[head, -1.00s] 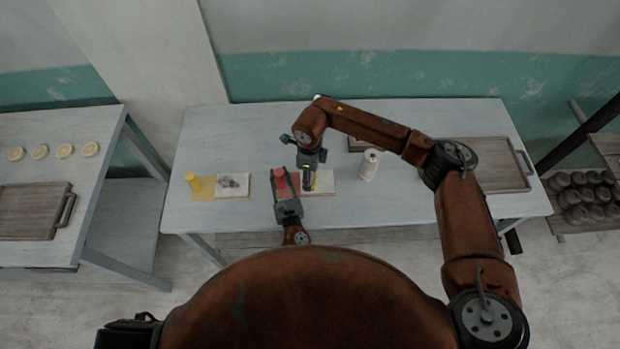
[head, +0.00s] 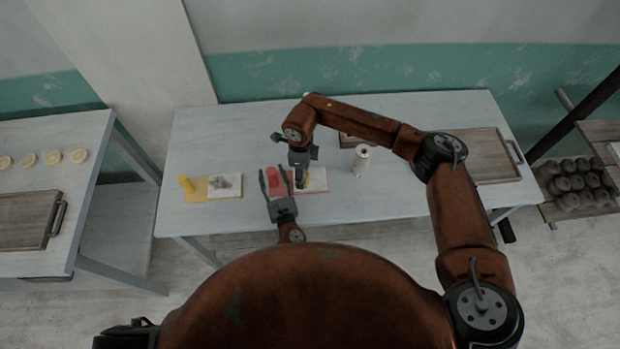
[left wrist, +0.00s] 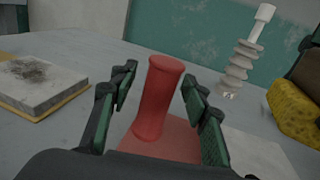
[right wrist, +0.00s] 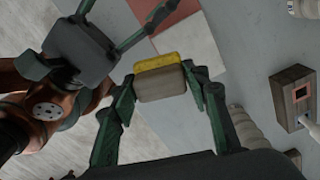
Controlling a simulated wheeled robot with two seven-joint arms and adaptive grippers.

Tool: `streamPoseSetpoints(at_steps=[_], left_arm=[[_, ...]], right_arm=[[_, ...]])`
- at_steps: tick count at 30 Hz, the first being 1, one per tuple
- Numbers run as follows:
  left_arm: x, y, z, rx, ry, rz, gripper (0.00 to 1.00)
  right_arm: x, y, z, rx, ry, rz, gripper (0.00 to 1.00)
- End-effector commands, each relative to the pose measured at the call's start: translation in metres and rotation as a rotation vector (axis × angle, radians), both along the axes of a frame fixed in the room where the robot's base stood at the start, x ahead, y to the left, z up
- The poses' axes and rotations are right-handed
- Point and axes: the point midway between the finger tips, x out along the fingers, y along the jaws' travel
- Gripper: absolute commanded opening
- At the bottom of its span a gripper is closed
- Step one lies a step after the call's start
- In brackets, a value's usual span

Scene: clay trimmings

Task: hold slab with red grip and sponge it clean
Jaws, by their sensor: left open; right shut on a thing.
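The red grip (head: 272,175) stands upright on a red base, joined to a pale slab (head: 322,187). My left gripper (head: 276,179) is open, its fingers on either side of the red grip; the left wrist view shows gaps between the fingers and the red grip (left wrist: 158,98). My right gripper (head: 303,182) is shut on the yellow and tan sponge (right wrist: 160,80), over the pale slab. The visible part of the pale slab (right wrist: 186,45) shows no dark mark; the rest is hidden. A yellow grip (head: 186,184) stands beside another slab (head: 226,186) with a dark smudge.
A white ribbed bottle (head: 361,161) stands right of the pale slab, with a small brown block (head: 348,141) behind it. A wooden tray (head: 480,158) lies at the table's right. The table (head: 400,200) is clear in front. Another table (head: 90,190) stands at left.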

Motion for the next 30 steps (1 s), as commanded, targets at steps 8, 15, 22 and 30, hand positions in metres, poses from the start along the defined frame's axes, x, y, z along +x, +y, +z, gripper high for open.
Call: streamPoseSetpoints(at_steps=[8, 15, 22, 30], left_arm=[[-0.024, -0.005, -0.001, 0.001, 0.002, 0.000, 0.43], [-0.073, -0.017, -0.001, -0.001, 0.003, 0.000, 0.43], [-0.107, -0.025, -0.001, 0.000, 0.002, 0.001, 0.43], [-0.117, -0.028, 0.000, 0.000, 0.000, 0.000, 0.43]], right_arm=[[0.000, 0.000, 0.000, 0.000, 0.000, 0.000, 0.20], [0.000, 0.000, 0.000, 0.000, 0.000, 0.000, 0.20], [0.000, 0.000, 0.000, 0.000, 0.000, 0.000, 0.20], [0.000, 0.000, 0.000, 0.000, 0.000, 0.000, 0.20]])
